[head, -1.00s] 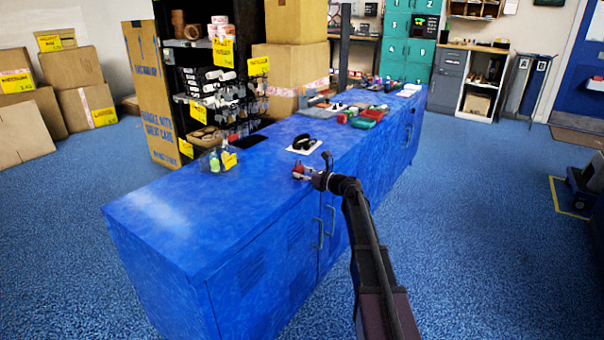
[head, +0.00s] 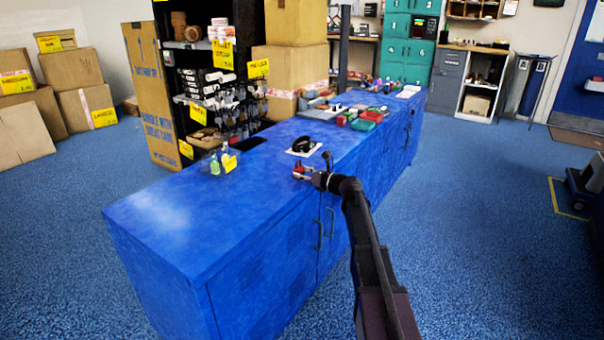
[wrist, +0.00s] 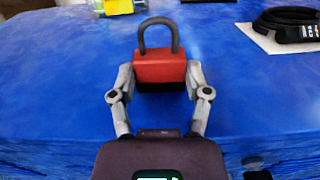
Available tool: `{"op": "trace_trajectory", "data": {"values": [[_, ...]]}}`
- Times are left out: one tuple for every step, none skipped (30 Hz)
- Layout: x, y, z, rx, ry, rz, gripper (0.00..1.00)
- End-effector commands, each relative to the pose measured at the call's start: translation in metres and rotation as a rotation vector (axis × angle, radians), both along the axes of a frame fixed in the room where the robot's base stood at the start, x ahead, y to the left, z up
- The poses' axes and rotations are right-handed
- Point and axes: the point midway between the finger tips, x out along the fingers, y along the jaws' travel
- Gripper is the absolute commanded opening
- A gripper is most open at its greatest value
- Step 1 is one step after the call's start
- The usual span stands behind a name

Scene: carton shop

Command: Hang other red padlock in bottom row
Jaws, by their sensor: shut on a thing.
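My gripper (wrist: 160,85) is shut on a red padlock (wrist: 160,68), with one finger on each side of its body. The padlock's dark shackle points up and away from the gripper in the wrist view. In the head view, my gripper (head: 306,174) holds the red padlock (head: 299,168) at the front edge of the blue cabinet top (head: 215,205). I cannot tell whether the padlock touches the top. No row of hooks for padlocks can be made out clearly in these views.
A black coiled item on a white card (head: 303,148) lies just behind the gripper. A clear container with bottles (head: 220,163) stands left of it. Several items, including a green one (head: 363,124), crowd the far end. The near left of the top is clear.

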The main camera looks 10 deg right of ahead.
Motion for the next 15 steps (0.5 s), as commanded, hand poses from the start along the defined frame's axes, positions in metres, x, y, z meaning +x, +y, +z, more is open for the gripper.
{"op": "trace_trajectory", "data": {"values": [[-0.0002, -0.0002, 0.0024, 0.001, -0.001, 0.000, 0.24], [-0.0004, -0.0004, 0.0030, 0.001, -0.001, 0.000, 0.24], [-0.0004, -0.0004, 0.0038, 0.001, -0.001, 0.000, 0.24], [-0.0005, -0.0005, 0.0044, 0.001, -0.001, 0.000, 0.24], [-0.0006, -0.0006, 0.0050, 0.001, -0.001, 0.000, 0.24], [-0.0007, -0.0007, 0.0059, 0.001, -0.001, 0.000, 0.24], [-0.0008, -0.0009, 0.0065, 0.001, -0.001, 0.000, 0.24], [-0.0009, -0.0009, 0.0070, 0.001, -0.001, 0.000, 0.24], [-0.0010, -0.0010, 0.0076, 0.001, -0.001, 0.000, 0.24], [-0.0011, -0.0011, 0.0080, 0.001, -0.001, 0.000, 0.24], [-0.0011, -0.0011, 0.0083, 0.001, -0.001, 0.000, 0.24], [-0.0012, -0.0012, 0.0086, 0.001, -0.001, 0.000, 0.24], [-0.0012, -0.0012, 0.0087, 0.001, -0.001, 0.000, 0.24], [-0.0012, -0.0012, 0.0087, 0.001, -0.001, 0.000, 0.24], [-0.0013, -0.0013, 0.0087, 0.001, -0.001, 0.000, 0.24]]}}
